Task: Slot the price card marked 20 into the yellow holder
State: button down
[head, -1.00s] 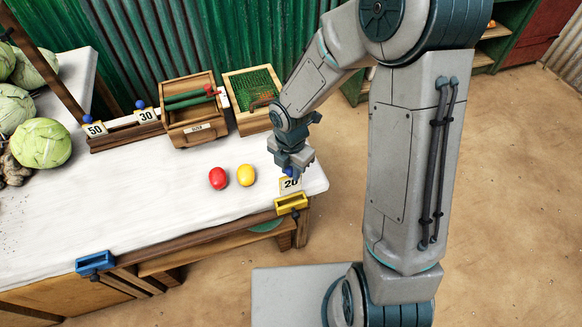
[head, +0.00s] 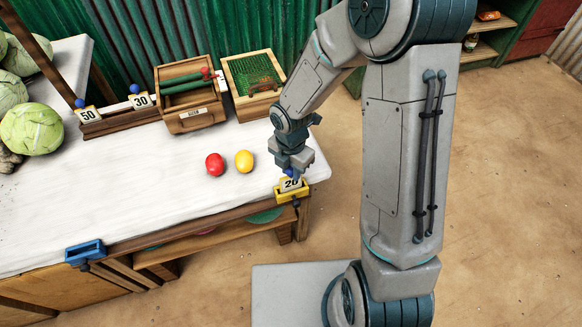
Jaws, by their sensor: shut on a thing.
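The price card marked 20 (head: 291,184) stands upright at the yellow holder (head: 291,195) on the table's front right edge. Its lower part is hidden by the holder's front, so it appears to sit at least partly in the slot; how deep I cannot tell. A blue knob tops the card. My gripper (head: 291,169) is directly above the holder, pointing down and shut on the card's knob. The fingertips are small and partly hidden in this view.
A red egg-shaped object (head: 214,164) and a yellow one (head: 244,161) lie left of my gripper. A blue holder (head: 85,252) is on the front edge. Cards 50 (head: 89,114) and 30 (head: 142,101) stand in a wooden rack.

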dwell(0.4)
jog(key=c, duration=0.6)
grip_release()
jog(key=shift+o, duration=0.2)
jog(key=shift+r, duration=0.1)
jog(key=shift+r+p, duration=3.45)
jog(key=shift+p, duration=0.05)
